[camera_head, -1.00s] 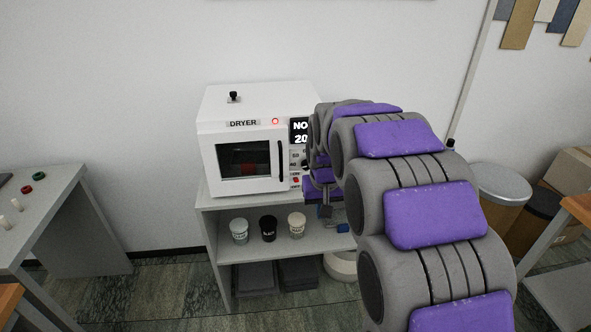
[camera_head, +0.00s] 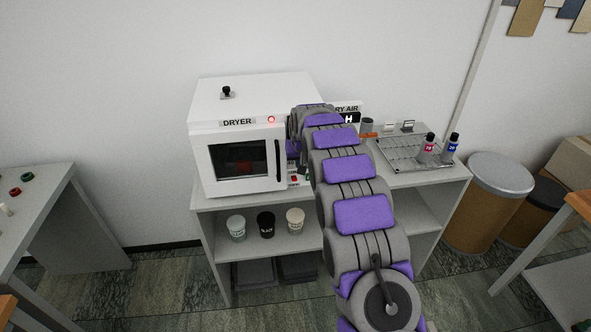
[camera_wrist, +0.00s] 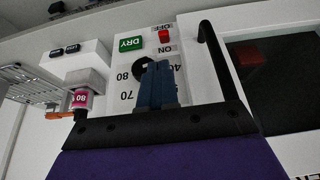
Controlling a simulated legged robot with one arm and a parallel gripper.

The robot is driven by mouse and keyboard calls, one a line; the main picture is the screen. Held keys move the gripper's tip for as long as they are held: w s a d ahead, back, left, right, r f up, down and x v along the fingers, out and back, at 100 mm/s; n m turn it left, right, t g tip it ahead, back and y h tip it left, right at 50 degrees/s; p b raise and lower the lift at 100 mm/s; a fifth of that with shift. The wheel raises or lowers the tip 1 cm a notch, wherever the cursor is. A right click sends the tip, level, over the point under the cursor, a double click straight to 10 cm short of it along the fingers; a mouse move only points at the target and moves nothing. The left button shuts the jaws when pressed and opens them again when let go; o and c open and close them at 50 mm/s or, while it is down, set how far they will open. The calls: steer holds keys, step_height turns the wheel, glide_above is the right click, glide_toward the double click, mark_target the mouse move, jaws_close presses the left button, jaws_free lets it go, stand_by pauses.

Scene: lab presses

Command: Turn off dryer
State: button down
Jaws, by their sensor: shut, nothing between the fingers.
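The white dryer (camera_head: 238,155) stands on a grey shelf unit, its door shut and a red light (camera_head: 271,119) lit on its front. My arm hides most of its control panel. A small red switch (camera_head: 294,181) shows at the panel's lower edge. In the wrist view the panel carries the red switch (camera_wrist: 165,37) between OFF and ON labels, a green DRY label (camera_wrist: 131,43) and a black dial (camera_wrist: 143,72) with numbers. My gripper (camera_wrist: 153,72) has its blue fingers shut and empty, in front of the dial, below the switch in the picture. Contact with the dial cannot be told.
A metal tray (camera_head: 410,163) with two small bottles (camera_head: 440,147) stands right of my arm. The black door handle (camera_wrist: 222,60) is close right of the fingers. Several cups (camera_head: 266,227) stand on the lower shelf. A drum (camera_head: 488,205) stands at right.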

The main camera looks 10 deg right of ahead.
mark_target(295, 177)
steer(key=shift+w+f, duration=0.2)
steer(key=shift+w, duration=0.2)
steer(key=shift+a, duration=0.3)
steer(key=b+x, duration=0.2)
steer(key=x, duration=0.8)
steer(key=shift+d, duration=0.15)
